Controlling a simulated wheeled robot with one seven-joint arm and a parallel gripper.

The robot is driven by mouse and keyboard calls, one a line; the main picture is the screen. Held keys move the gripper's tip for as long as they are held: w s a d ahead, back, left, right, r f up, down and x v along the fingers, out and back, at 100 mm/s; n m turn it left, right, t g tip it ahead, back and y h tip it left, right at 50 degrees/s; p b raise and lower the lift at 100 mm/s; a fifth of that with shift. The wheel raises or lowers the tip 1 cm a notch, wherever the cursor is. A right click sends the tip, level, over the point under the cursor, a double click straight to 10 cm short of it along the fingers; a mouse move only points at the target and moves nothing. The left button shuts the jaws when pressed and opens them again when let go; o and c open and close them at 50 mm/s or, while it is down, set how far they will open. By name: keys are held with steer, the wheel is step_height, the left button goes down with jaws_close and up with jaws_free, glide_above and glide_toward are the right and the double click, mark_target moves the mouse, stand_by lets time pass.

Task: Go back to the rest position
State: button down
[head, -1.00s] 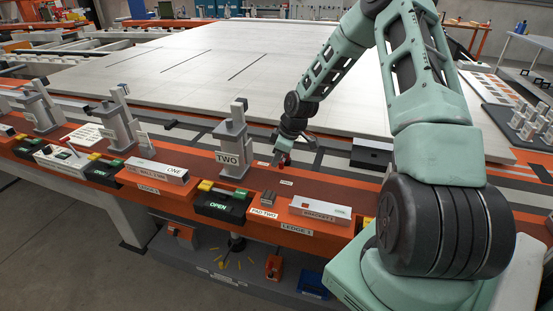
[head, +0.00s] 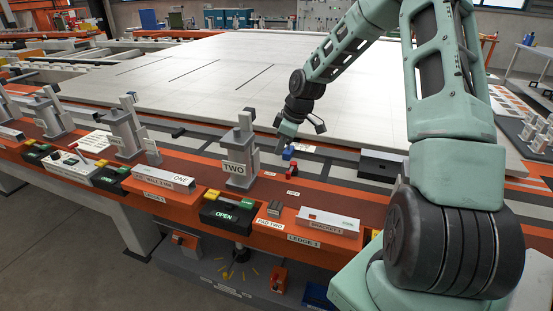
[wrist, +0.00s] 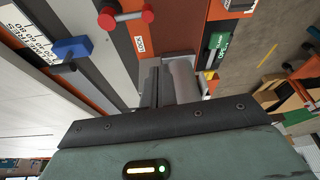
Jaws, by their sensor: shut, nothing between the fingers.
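My gripper (head: 288,137) hangs above the back side of the orange ledge, to the right of the grey clamp post marked TWO (head: 240,152). Its jaws are shut with nothing held. In the head view its tip is small and partly hidden by the wrist. In the wrist view the gripper (wrist: 154,86) points down over the ledge. A blue-topped part (head: 288,153) and a red part (head: 292,168) are just below it in the head view. The wrist view shows a blue handle (wrist: 72,47) and a red handle (wrist: 127,17), both apart from the fingers.
The orange ledge (head: 330,190) carries a box reading OPEN (head: 227,217), a grey block labelled BRACKET (head: 328,221) and more grey posts at left. A black block (head: 383,163) lies right of my gripper. The wide pale panel (head: 190,75) behind is largely clear.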

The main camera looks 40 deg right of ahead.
steer(key=shift+s+d+r, duration=0.15)
steer(key=shift+r, duration=0.45)
steer(key=s+a+r+g, duration=0.1)
steer(key=s+a+r, duration=0.15)
steer(key=a, duration=0.55)
steer(key=s+a+r, duration=0.1)
steer(key=s+a, duration=0.3)
steer(key=a, duration=0.4)
steer(key=s+a+r+g, duration=0.1)
steer(key=s+a+r, duration=0.15)
steer(key=a, duration=0.65)
steer(key=s+a+r, duration=0.1)
steer(key=s+a, duration=0.4)
steer(key=s, duration=0.6)
steer(key=s+a+r+g+h, duration=0.1)
steer(key=s+a, duration=0.3)
steer(key=s, duration=0.6)
steer(key=shift+s+a+r+h, duration=0.2)
steer(key=shift+s+a+h, duration=0.1)
steer(key=shift+s+a, duration=0.05)
steer(key=shift+f, duration=0.1)
